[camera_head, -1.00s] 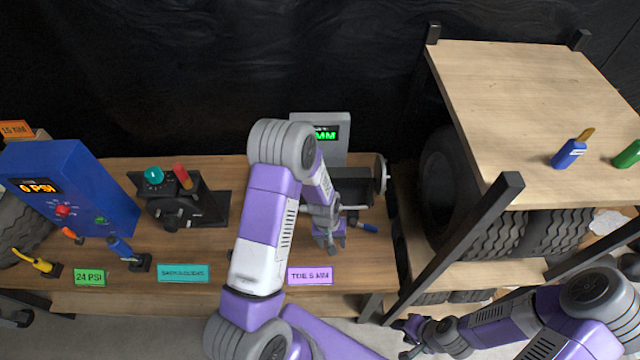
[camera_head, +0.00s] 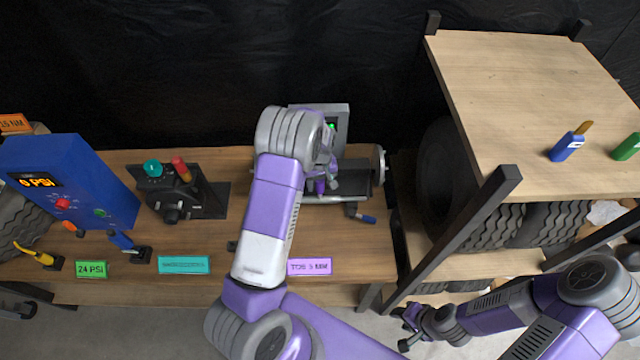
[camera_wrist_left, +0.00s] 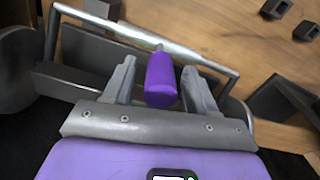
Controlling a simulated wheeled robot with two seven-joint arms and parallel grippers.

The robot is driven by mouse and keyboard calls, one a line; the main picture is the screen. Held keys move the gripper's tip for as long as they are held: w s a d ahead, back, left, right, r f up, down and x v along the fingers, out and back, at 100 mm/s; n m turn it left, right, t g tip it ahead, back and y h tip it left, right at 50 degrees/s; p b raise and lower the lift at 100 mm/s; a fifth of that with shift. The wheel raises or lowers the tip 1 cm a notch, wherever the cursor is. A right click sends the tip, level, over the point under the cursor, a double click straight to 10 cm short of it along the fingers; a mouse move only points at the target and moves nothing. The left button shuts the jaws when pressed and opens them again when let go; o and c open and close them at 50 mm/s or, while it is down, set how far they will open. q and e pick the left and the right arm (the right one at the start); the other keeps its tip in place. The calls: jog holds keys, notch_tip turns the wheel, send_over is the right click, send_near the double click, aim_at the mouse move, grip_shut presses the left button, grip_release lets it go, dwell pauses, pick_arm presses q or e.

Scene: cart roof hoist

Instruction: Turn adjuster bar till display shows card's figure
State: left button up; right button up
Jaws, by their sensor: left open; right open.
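The purple card (camera_head: 310,267) on the bench front reads TOE and a figure that looks like 3 MM, slightly blurred. The grey display box (camera_head: 340,115) stands at the back; my left arm hides most of its green readout, so I cannot read it. In the left wrist view, a purple grip (camera_wrist_left: 161,82) on the silver bar (camera_wrist_left: 125,30) lies between the two fingers of my left gripper (camera_wrist_left: 160,72). The fingers are open, with gaps on both sides of the grip. In the head view my left gripper (camera_head: 322,184) is over the toe fixture. My right gripper (camera_head: 410,328) is open and empty at lower right.
A blue-handled tool (camera_head: 365,218) lies just in front of the fixture. To the left stand a blue pressure box (camera_head: 85,190) and a black lever unit (camera_head: 180,195). A shelf post (camera_head: 460,240) rises at right, with tires behind it.

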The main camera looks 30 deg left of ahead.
pick_arm(q)
jog(key=shift+f, duration=0.4)
grip_shut()
jog(key=shift+d, duration=0.1)
